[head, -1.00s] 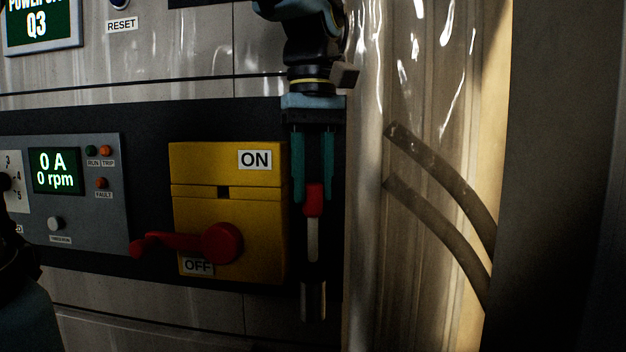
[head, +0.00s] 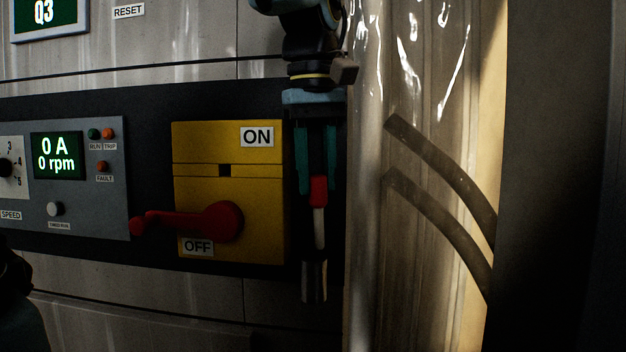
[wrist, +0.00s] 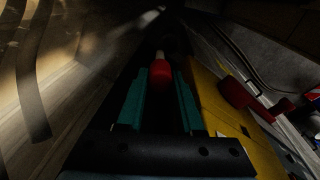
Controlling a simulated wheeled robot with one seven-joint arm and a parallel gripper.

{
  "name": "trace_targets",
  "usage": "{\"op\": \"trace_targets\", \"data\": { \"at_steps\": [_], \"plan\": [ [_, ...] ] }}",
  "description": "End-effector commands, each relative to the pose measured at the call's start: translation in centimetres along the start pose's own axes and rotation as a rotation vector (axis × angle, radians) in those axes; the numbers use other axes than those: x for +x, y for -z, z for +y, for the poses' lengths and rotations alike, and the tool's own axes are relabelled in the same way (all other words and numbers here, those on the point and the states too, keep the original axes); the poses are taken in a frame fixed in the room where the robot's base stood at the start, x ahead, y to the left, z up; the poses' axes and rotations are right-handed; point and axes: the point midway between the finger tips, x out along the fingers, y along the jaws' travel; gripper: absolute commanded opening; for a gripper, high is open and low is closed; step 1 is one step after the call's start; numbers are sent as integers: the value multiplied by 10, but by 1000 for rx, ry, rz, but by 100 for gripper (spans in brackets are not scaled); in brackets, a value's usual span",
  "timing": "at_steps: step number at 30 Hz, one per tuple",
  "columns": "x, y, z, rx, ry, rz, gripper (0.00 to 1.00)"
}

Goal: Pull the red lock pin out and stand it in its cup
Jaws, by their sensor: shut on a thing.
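The lock pin (head: 319,190) has a red head and a pale shank, and it hangs upright with the shank down. My gripper (head: 317,184) points down and its teal fingers are shut on the red head. The wrist view shows the red head (wrist: 161,75) between the fingertips (wrist: 161,82). The cup (head: 314,280) is a metallic tube just below the pin, right of the yellow switch box.
The yellow switch box (head: 205,188) stands just left of my gripper, with its red handle (head: 222,221) pointing left near OFF. A grey control panel (head: 90,215) is further left. A glossy clear curtain or cover (head: 415,90) and dark hoses (head: 440,165) are close on the right.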

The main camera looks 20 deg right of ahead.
Motion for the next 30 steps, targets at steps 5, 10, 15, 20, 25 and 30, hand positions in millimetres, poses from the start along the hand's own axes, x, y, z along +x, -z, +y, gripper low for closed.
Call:
{"op": "trace_targets", "data": {
  "at_steps": [5,10,15,20,25,30],
  "plan": [
    [57,-18,-16,-4,83,-94,0],
    [55,-17,-17,-3,85,-91,0],
    [52,-16,-17,-2,83,-88,54],
    [49,-16,-17,-2,81,-85,71],
    [48,-16,-17,-2,80,-84,71],
    [41,-15,-16,-2,78,-81,71]
  ]
}}
